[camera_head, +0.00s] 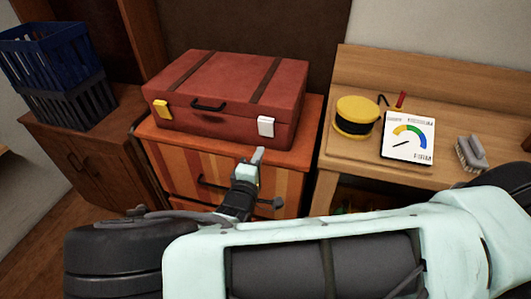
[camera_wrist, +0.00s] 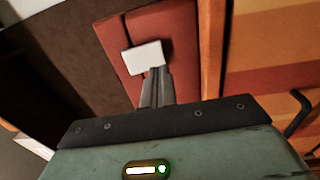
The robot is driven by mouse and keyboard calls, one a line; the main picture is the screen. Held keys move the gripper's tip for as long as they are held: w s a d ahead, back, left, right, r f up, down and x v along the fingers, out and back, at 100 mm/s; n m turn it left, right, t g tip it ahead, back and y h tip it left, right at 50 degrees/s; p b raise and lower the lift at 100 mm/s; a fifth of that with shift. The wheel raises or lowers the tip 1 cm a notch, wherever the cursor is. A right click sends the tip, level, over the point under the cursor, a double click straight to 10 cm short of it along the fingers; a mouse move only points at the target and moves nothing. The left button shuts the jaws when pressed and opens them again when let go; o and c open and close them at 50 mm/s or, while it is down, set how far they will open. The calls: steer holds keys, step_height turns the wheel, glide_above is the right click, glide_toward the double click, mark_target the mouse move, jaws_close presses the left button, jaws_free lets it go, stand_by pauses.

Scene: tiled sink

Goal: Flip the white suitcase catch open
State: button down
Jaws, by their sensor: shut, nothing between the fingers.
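A red suitcase (camera_head: 232,93) with two dark straps lies closed on a striped wooden cabinet. Its white catch (camera_head: 266,127) is on the front face at the right, and a yellow catch (camera_head: 161,109) is at the left. In the head view my gripper (camera_head: 258,156) is in front of the cabinet, just below the white catch. In the wrist view the white catch (camera_wrist: 145,57) is a tilted white plate right at the tips of my gripper (camera_wrist: 157,72). The fingers are shut together with nothing between them. I cannot tell whether they touch the catch.
The suitcase has a black handle (camera_head: 208,104) between the catches. The cabinet (camera_head: 218,171) has dark drawer handles below. A wooden bench at the right holds a yellow tin (camera_head: 356,117), a gauge card (camera_head: 408,138) and a brush (camera_head: 470,154). Blue crates (camera_head: 60,75) stand at the left.

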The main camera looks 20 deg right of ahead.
steer(key=f+b+v, duration=0.1)
steer(key=v, duration=0.7)
steer(key=shift+a+f+b, duration=0.3)
steer(key=shift+f+b, duration=0.1)
steer(key=shift+s, duration=0.1)
steer(key=s+d+r+m+g+y, duration=0.15)
steer(key=s+d+m+g, duration=0.3)
steer(key=s+g, duration=0.7)
steer(key=s+a+r+g+y, duration=0.1)
steer(key=s+r+y, duration=0.3)
steer(key=r, duration=0.4)
steer(key=s+a+r+n+g+y, duration=0.1)
steer(key=s+r+g+y, duration=0.1)
steer(key=s+r+y, duration=0.2)
step_height(320, 180, up, 4)
steer(key=shift+a+r+y, duration=0.2)
steer(key=shift+a+y, duration=0.05)
steer(key=shift+y, duration=0.8)
steer(key=shift+n+g, duration=0.25)
